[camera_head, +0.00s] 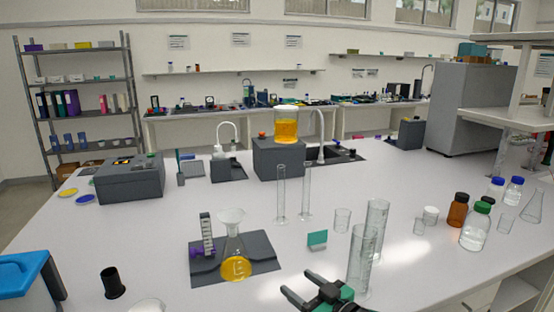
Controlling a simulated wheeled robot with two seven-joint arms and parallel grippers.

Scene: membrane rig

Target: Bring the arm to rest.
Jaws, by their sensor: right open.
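My right gripper (301,283) shows at the bottom edge, right of centre, black with green parts. Its two fingers are spread and nothing is between them. It is in front of the dark stand (262,262), to the right of it. A conical flask (236,267) with yellow liquid and a clear funnel (231,218) on top stands upright on that stand. A tall clear cylinder (360,265) stands close to the right of my right gripper; I cannot tell whether they touch. My left gripper does not show.
Bottles, one brown (458,211), stand at the right. A black cup (112,283) and blue-lidded box (22,275) are at left. The white table (130,230) is clear at mid-left.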

